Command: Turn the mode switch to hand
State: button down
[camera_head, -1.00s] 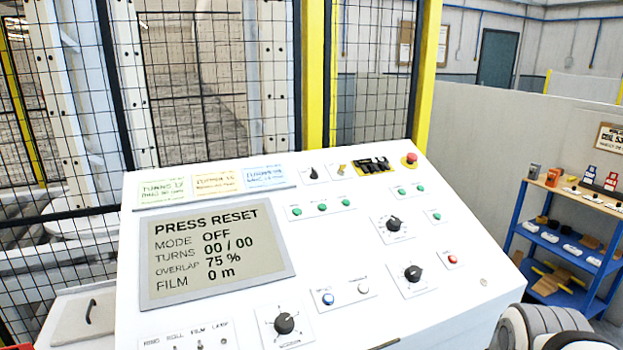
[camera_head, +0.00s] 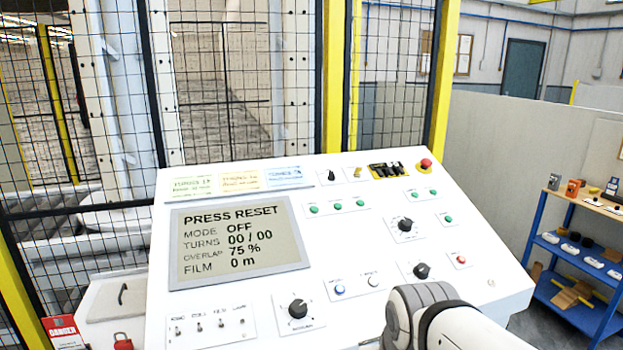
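The white sloped control panel (camera_head: 335,235) fills the middle of the view. Black rotary knobs sit at the lower middle (camera_head: 298,309), the right centre (camera_head: 404,225) and the lower right (camera_head: 421,271). A smaller black selector (camera_head: 331,175) is on the top row. Their labels are too small to read, so I cannot tell which is the mode switch. My grey and white arm covers the lower right of the panel; my gripper does not show.
A red emergency button (camera_head: 426,163) stands at the panel's top right. Toggle switches (camera_head: 210,326) are at the lower left. Mesh fencing (camera_head: 230,90) with yellow posts rises behind the panel. A blue shelf (camera_head: 570,270) with small items is at the right.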

aim_at(332, 177)
jog(key=k, duration=1.05)
jog(key=z, duration=0.6)
jog(key=i, duration=1.95)
jog(key=u, duration=0.55)
jog(key=k, duration=0.8)
jog(key=u, duration=0.15)
jog(key=i, duration=0.7)
